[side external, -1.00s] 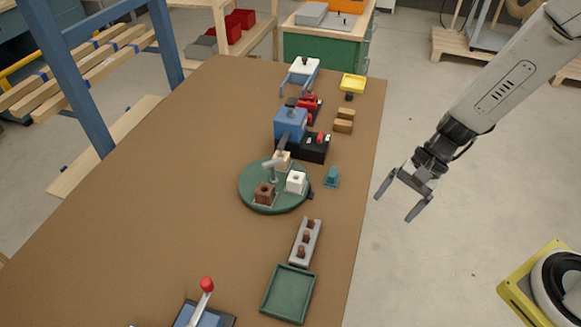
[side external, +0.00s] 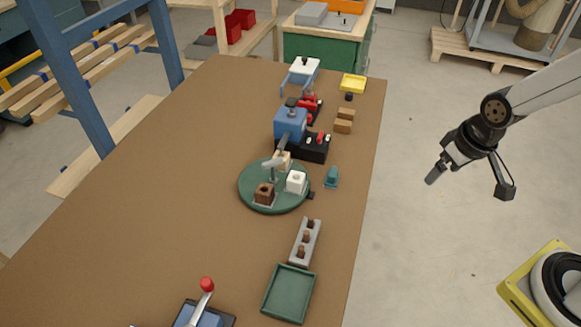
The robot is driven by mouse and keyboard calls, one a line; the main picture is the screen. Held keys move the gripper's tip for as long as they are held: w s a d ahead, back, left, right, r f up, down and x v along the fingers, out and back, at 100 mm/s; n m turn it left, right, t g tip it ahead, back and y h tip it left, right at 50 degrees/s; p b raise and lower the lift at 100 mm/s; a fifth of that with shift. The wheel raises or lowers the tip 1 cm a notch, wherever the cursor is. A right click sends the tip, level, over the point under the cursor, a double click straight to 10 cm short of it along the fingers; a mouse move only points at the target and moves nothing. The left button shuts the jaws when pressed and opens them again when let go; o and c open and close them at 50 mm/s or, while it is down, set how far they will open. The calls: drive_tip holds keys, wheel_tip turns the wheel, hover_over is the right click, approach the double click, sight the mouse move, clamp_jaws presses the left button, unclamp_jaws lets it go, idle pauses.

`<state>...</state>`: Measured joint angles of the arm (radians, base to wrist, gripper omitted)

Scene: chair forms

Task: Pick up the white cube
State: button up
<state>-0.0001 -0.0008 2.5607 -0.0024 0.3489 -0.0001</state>
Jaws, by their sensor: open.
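The white cube (side external: 296,182) has a dark hole in its top. It sits on the right part of a round green turntable (side external: 247,184) on the brown table. A brown cube (side external: 264,193) with a hole stands to its left on the same turntable, and a pale wooden block (side external: 283,160) is at the back. My gripper (side external: 436,176) is in the air off the table's right edge, well to the right of the white cube. It is open and points left and down, seen nearly side-on, so its finger gap hardly shows.
A teal piece (side external: 331,177) stands right of the turntable. A blue machine (side external: 290,124) is behind it. A grey holder with brown pegs (side external: 305,243) and an empty green tray (side external: 288,293) are in front. A red-knobbed lever (side external: 206,285) is front left. The table's left side is clear.

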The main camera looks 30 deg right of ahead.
drive_tip(key=shift+o, duration=0.5)
drive_tip(key=n+y, duration=0.3)
drive_tip(key=n, duration=0.6)
approach(296, 182)
drive_tip(key=w+f, duration=0.2)
drive_tip(key=shift+d+f+t, duration=0.15)
drive_tip(key=shift+t, duration=0.15)
